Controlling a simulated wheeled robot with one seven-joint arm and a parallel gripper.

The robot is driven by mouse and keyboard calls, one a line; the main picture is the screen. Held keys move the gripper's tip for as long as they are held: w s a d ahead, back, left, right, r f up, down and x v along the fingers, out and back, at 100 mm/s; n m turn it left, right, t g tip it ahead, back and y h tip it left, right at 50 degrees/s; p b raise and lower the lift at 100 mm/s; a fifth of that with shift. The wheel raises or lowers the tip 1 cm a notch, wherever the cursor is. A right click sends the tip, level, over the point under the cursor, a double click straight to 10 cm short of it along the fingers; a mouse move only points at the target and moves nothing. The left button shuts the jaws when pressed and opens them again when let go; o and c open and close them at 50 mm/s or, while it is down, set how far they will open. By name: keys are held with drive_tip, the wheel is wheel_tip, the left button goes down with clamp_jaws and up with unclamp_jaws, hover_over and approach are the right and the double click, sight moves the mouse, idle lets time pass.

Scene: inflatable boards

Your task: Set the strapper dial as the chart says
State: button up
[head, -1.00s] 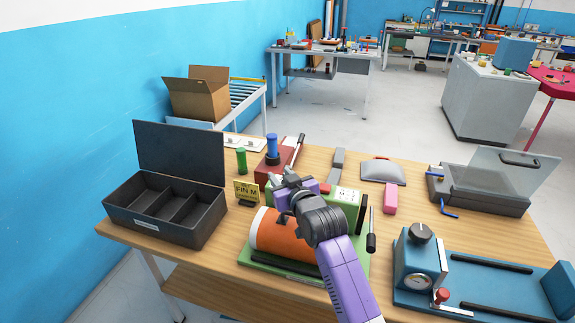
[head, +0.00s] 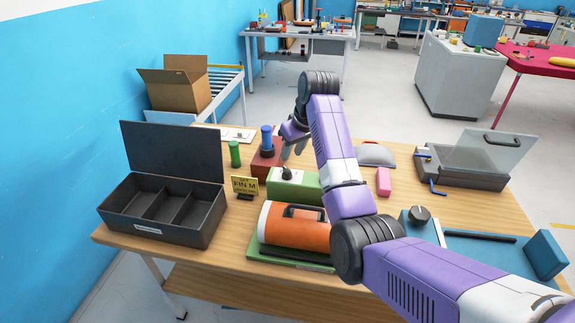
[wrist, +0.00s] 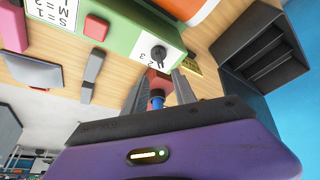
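The strapper is a green box (head: 302,189) behind the orange cylinder. Its black dial (head: 287,173) sits on a white plate on the top, and it also shows in the wrist view (wrist: 158,53) with numbers beside it. A white chart (wrist: 55,10) with letters and numbers is on the box, upside down and cut off in the wrist view. A yellow card (head: 244,186) reading "FIN M" stands left of the box. My gripper (head: 293,146) is above and behind the dial, apart from it. In the wrist view its two fingers (wrist: 159,88) are spread and empty.
A red block (head: 266,162) with a blue-topped handle (head: 267,138) and a green cylinder (head: 235,154) stand behind the card. A black compartment box (head: 165,232) is at left. The orange cylinder (head: 290,228) lies in front, and a pink block (head: 383,182) is right.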

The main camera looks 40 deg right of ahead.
sight(286, 168)
drive_tip(key=shift+p+x, duration=0.7)
drive_tip(key=shift+x, duration=3.25)
drive_tip(key=shift+s+a, duration=0.1)
clamp_jaws()
